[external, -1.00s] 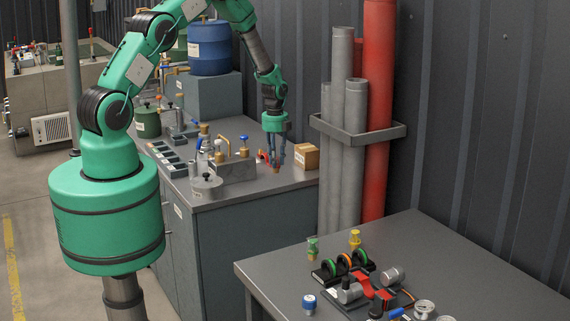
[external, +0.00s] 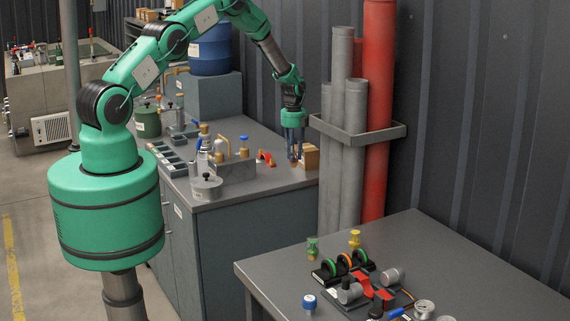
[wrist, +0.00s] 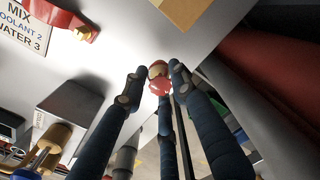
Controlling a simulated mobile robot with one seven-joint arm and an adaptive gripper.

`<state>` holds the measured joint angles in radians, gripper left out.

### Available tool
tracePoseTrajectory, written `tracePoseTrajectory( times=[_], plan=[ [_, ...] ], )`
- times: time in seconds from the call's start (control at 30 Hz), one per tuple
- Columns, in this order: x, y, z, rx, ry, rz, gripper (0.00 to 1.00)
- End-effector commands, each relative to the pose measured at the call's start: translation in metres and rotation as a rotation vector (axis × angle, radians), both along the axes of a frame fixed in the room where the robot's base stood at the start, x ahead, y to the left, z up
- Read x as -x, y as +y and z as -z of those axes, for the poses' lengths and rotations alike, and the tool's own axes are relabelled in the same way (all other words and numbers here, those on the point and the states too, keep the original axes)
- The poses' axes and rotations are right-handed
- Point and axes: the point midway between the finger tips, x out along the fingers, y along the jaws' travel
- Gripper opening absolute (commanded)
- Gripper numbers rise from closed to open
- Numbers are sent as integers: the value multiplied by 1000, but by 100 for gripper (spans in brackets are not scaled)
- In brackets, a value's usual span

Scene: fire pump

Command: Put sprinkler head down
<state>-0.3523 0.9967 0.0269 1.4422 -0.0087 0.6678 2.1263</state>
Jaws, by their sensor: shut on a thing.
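My gripper (external: 294,157) is over the right end of the grey workbench, just left of the small cardboard box. Its blue fingers point down. In the wrist view my gripper (wrist: 155,82) is shut on a small red and brass-coloured piece, the sprinkler head (wrist: 158,86), held at the fingertips. In the external view the sprinkler head is mostly hidden by the fingers and too small to make out well. I cannot tell whether it touches the bench top.
The cardboard box (external: 310,157) stands close on the right and a red curved part (external: 265,158) lies to the left. A grey holder (external: 233,170) with fittings stands farther left. Grey and red pipes (external: 379,90) stand beyond the bench's right end. A second table (external: 450,250) carries several parts.

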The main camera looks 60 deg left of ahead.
Motion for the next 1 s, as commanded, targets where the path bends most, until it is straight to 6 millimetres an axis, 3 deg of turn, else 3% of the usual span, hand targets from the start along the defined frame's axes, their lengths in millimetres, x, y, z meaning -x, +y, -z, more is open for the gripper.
tracePoseTrajectory(
  times=[0.37, 0.8, 1.0],
  plan=[
    [0, 0, 2, 0, 0, 0, 0],
    [0, 0, 33, 0, 0, 0, 0],
    [0, 0, 35, -1, -1, 0, 0]
  ],
)
